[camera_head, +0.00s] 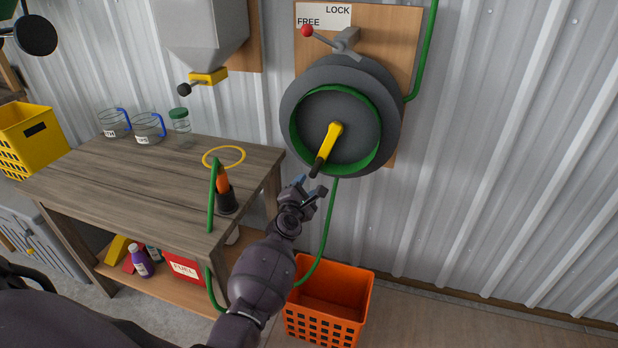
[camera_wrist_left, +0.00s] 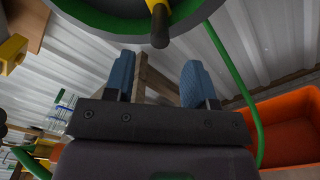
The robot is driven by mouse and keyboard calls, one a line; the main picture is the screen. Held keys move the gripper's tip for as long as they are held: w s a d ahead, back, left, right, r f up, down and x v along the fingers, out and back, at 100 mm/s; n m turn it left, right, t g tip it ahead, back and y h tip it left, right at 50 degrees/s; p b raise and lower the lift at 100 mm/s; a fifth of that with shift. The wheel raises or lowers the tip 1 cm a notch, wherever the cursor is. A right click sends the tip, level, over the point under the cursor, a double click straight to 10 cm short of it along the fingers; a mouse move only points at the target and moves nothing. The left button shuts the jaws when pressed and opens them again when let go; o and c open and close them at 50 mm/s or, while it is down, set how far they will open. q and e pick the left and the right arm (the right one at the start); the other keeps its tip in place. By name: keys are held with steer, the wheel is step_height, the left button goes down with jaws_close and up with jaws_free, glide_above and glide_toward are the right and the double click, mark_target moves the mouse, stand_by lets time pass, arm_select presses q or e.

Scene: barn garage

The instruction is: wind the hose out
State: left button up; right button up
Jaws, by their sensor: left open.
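The hose reel (camera_head: 340,115) is a grey drum on a wooden wall board, with green hose wound inside its rim. Its yellow crank arm (camera_head: 333,138) points down and left and ends in a dark handle (camera_head: 318,166). A lever with a red knob (camera_head: 307,31) above the reel points toward the FREE side of the label. The green hose (camera_head: 332,215) hangs from the reel, loops below the bench and rises to a nozzle (camera_head: 225,190) on the bench top. My left gripper (camera_head: 309,186) is open and empty just below the handle, which also shows in the left wrist view (camera_wrist_left: 160,25). My right gripper is not in view.
The wooden workbench (camera_head: 120,178) stands at the left, with a yellow ring (camera_head: 224,148), two jugs and a jar on it. An orange crate (camera_head: 358,320) stands on the floor below the reel. A grey hopper (camera_head: 200,35) hangs on the wall. The floor at right is clear.

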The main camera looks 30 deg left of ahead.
arm_select(q)
steer(key=v, duration=0.3)
steer(key=shift+s+d, duration=0.1)
steer(key=shift+s, duration=0.2)
